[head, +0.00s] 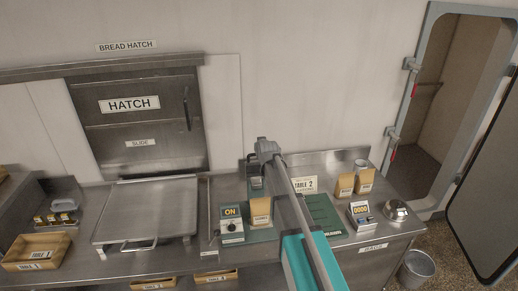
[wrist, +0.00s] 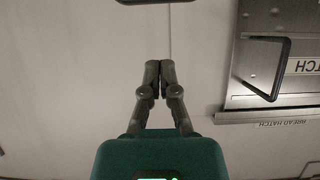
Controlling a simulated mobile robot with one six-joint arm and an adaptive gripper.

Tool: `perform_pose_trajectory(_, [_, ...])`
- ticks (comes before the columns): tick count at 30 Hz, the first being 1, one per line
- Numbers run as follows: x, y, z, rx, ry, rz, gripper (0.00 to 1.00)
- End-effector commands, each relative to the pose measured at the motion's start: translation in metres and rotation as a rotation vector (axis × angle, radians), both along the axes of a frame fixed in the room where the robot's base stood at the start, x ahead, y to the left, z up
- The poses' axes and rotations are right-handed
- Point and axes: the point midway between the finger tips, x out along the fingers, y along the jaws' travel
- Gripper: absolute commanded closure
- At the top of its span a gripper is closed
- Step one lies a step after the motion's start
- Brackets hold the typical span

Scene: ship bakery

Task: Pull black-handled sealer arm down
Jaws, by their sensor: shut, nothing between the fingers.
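The sealer shows in the head view as a box with an ON display (head: 231,226) and a dial, on a teal base at the middle of the counter. A dark piece that looks like the sealer arm's black handle (head: 255,183) stands just below my gripper, partly hidden by it. In the wrist view a black bar (wrist: 155,2) is cut by the top edge; it may be the same handle. My gripper (head: 265,148) is shut and empty, with its fingertips (wrist: 160,66) together and apart from the bar. My arm hides part of the sealer.
A brown bag (head: 260,212) stands beside the ON box. More bags (head: 345,184), a counter display (head: 359,211) and a silver dome (head: 396,209) are to the right. The hatch (head: 137,123) is on the wall at left, and it shows upside down in the wrist view (wrist: 268,60).

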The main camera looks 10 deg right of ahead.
Motion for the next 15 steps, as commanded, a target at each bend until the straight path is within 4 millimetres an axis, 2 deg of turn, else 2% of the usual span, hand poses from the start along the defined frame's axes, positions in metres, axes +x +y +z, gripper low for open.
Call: perform_pose_trajectory(15, [0.064, 0.001, -0.033, 0.0, 0.0, 0.001, 1.0])
